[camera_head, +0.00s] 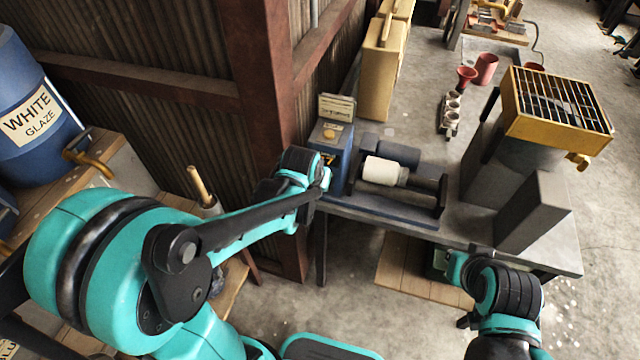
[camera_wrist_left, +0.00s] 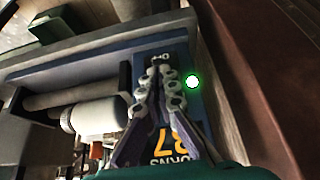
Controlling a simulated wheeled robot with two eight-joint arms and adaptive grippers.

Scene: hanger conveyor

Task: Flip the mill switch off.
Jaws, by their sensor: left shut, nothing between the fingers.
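The mill is a blue control box (camera_head: 333,155) with dark rollers and a white jar (camera_head: 385,170) beside it, on the grey table. In the left wrist view, the box's blue panel (camera_wrist_left: 199,118) carries a lit green lamp (camera_wrist_left: 193,82) and a small white-marked switch label (camera_wrist_left: 159,57). My left gripper (camera_head: 326,178) is at the front of the box. In the wrist view its fingers (camera_wrist_left: 157,76) are together and empty, just below the label. They hide part of the panel, and I cannot make out the switch lever or contact. My right arm's fingers do not show.
A rusty post (camera_head: 268,120) stands close left of the mill. A grey machine with a yellow grate (camera_head: 555,100) stands on the table's right. Red cups (camera_head: 485,68) and a tan box (camera_head: 382,75) are behind. A blue glaze barrel (camera_head: 30,110) is at far left.

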